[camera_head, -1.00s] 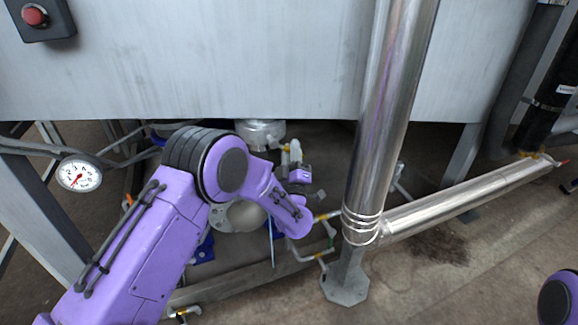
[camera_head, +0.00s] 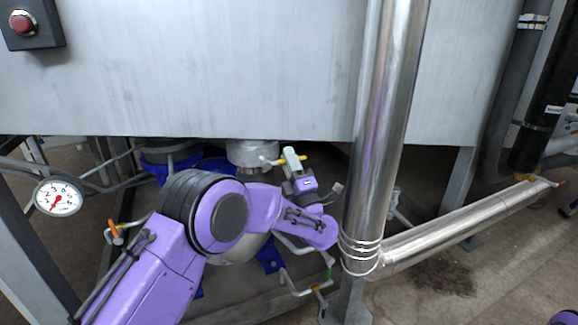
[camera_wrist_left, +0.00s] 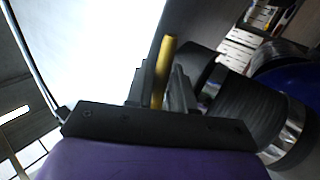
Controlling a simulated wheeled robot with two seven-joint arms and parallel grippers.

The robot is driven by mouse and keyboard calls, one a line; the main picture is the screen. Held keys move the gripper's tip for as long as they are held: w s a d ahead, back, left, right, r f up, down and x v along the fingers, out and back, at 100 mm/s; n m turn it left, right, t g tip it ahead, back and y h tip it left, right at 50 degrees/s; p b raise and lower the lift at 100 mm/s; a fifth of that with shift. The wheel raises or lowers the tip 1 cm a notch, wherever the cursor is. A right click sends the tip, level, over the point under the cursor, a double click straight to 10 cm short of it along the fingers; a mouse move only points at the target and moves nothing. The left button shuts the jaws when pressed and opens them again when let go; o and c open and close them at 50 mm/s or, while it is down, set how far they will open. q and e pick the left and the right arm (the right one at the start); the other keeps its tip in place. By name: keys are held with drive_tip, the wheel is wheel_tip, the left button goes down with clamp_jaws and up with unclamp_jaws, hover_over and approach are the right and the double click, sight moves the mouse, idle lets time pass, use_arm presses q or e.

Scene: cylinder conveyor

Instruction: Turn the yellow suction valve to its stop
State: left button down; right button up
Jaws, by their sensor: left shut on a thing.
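The yellow valve handle (camera_wrist_left: 163,72) stands between the two dark fingers of my left gripper (camera_wrist_left: 159,88) in the left wrist view. In the head view, small yellow parts of the handle (camera_head: 277,161) show beside my left gripper (camera_head: 291,158), below the front edge of the grey tank. The gripper is shut on the handle. The valve body and the stop are too small or hidden to make out. My right gripper is out of view; only a bit of purple arm shows at the bottom right corner.
A thick steel pipe (camera_head: 384,130) stands just right of my left wrist. The grey tank (camera_head: 210,70) hangs above the gripper. A pressure gauge (camera_head: 58,197) is at the left, and a slanting steel pipe (camera_head: 460,226) runs along the right.

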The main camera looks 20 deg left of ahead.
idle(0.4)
use_arm(q)
drive_tip(key=c, duration=1.1)
unclamp_jaws()
drive_tip(key=shift+r, duration=0.1)
drive_tip(key=p+v, duration=0.1)
drive_tip(key=v, duration=0.9)
drive_tip(key=shift+s+d+f, duration=0.15)
drive_tip(key=shift+d+f, duration=0.05)
drive_tip(key=shift+d, duration=0.05)
